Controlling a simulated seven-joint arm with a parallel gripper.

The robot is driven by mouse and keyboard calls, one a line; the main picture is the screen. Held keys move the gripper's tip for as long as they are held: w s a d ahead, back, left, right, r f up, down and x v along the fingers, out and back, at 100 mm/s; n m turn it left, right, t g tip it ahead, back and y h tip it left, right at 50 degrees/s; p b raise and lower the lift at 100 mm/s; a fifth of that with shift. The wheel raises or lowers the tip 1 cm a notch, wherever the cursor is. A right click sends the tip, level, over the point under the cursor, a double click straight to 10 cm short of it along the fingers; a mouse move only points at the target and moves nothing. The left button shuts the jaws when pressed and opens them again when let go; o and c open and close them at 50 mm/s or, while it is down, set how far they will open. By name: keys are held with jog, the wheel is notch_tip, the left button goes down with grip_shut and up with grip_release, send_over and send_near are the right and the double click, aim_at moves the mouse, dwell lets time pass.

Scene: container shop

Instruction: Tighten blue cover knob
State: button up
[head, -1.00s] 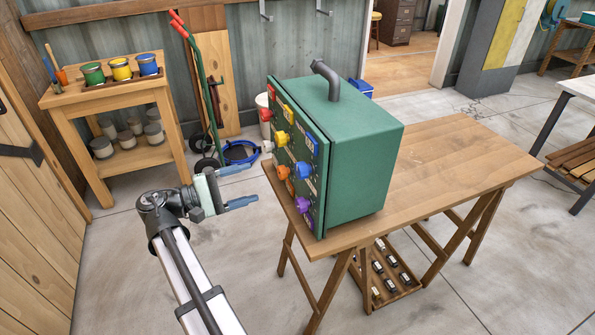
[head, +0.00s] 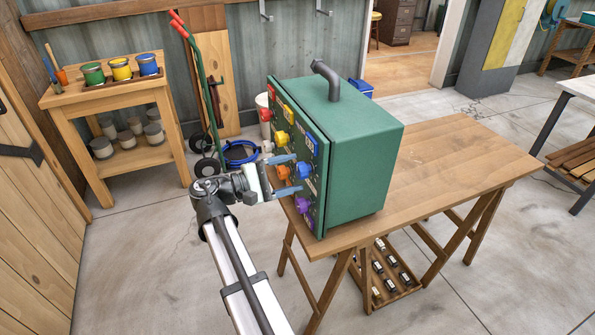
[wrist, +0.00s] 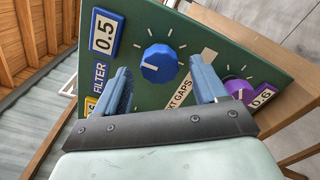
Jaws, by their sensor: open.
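The blue knob (wrist: 160,63) sits on the green panel face of the box, with a white pointer mark and a ring of white ticks around it. It also shows small in the head view (head: 303,170), close to my fingers. My gripper (wrist: 160,78) is open, with one blue finger on each side of the knob in the wrist view. The fingers appear apart from the knob, with nothing held. Whether the fingertips reach the panel cannot be told.
The green box (head: 358,165) with a dark handle stands on a wooden table (head: 455,165). A purple knob (wrist: 238,90) sits near my right finger. A blue "0.5" label (wrist: 104,33) is at the upper left. Other coloured knobs crowd the panel.

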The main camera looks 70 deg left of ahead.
jog(key=shift+w, duration=1.3)
jog(key=shift+c, duration=0.4)
jog(key=c, duration=1)
jog(key=shift+o, duration=0.2)
jog(key=shift+m, duration=0.3)
jog(key=m, duration=0.4)
jog(key=shift+m, duration=2.1)
